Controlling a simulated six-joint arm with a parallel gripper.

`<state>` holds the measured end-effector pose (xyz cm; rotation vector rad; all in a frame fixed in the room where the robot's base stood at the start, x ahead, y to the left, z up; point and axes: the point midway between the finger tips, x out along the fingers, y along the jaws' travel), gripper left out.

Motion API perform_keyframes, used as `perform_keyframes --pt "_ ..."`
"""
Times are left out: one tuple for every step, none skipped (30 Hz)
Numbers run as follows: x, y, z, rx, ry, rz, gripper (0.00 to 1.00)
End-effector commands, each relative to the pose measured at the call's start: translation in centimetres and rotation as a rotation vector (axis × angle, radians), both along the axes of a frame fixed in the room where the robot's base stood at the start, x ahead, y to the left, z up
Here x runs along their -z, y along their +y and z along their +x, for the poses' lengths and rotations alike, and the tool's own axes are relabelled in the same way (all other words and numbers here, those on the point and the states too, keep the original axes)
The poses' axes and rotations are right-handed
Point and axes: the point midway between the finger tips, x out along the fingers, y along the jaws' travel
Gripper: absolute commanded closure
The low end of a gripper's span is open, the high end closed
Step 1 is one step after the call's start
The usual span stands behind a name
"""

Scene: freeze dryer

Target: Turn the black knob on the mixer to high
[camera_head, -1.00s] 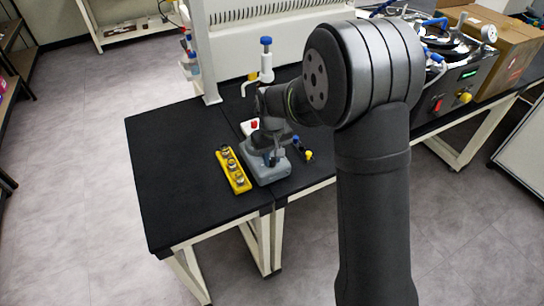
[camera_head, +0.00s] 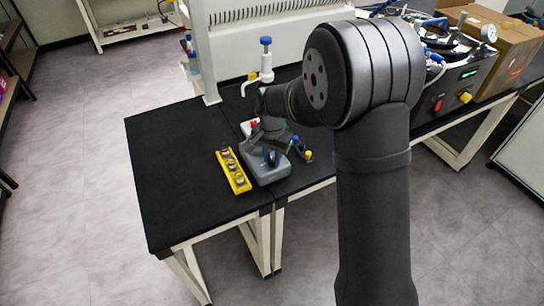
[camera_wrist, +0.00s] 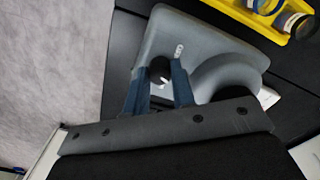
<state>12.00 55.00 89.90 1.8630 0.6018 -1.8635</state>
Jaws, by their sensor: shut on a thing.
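The mixer (camera_head: 270,175) is a grey unit on the black bench in the head view. It fills the middle of the wrist view (camera_wrist: 195,40), with a rounded grey part at its right. Its black knob (camera_wrist: 160,68) has a white pointer mark and sits beside a small printed label. My gripper (camera_wrist: 159,66) has its two blue fingers on either side of the knob and is shut on it. In the head view my gripper (camera_head: 270,155) is small and dark over the mixer, and finger contact is hard to make out there.
A yellow rack (camera_head: 233,172) with several vials stands just left of the mixer. Small blue and yellow items (camera_head: 302,149) lie close at its right. The bench's left side is clear.

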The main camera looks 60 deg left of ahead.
Motion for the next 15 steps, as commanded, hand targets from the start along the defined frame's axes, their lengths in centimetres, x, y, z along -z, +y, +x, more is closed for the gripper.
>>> perform_keyframes --pt "-0.08 0.04 0.02 0.043 0.0 0.001 1.0" --pt "-0.08 0.04 0.02 0.071 0.0 0.001 1.0" --pt "-0.08 0.04 0.02 0.109 0.0 0.001 1.0" --pt "-0.08 0.04 0.02 0.137 0.0 0.001 1.0" --pt "-0.08 0.03 0.03 0.166 0.0 0.001 1.0" --pt "-0.08 0.03 0.03 0.204 0.0 0.001 1.0" --pt "-0.08 0.03 0.03 0.232 0.0 0.001 1.0" --pt "-0.08 0.03 0.03 0.26 0.0 0.001 1.0" --pt "-0.08 0.03 0.03 0.296 0.0 0.001 1.0" --pt "-0.09 0.03 0.03 0.323 0.0 0.001 1.0" --pt "-0.08 0.03 0.03 0.349 0.0 0.001 1.0" --pt "-0.09 0.03 0.03 0.383 0.0 0.002 1.0" --pt "-0.08 0.03 0.03 0.407 0.0 0.002 1.0" --pt "-0.09 0.03 0.03 0.431 0.0 0.002 1.0" --pt "-0.09 0.03 0.03 0.461 0.0 0.002 1.0"
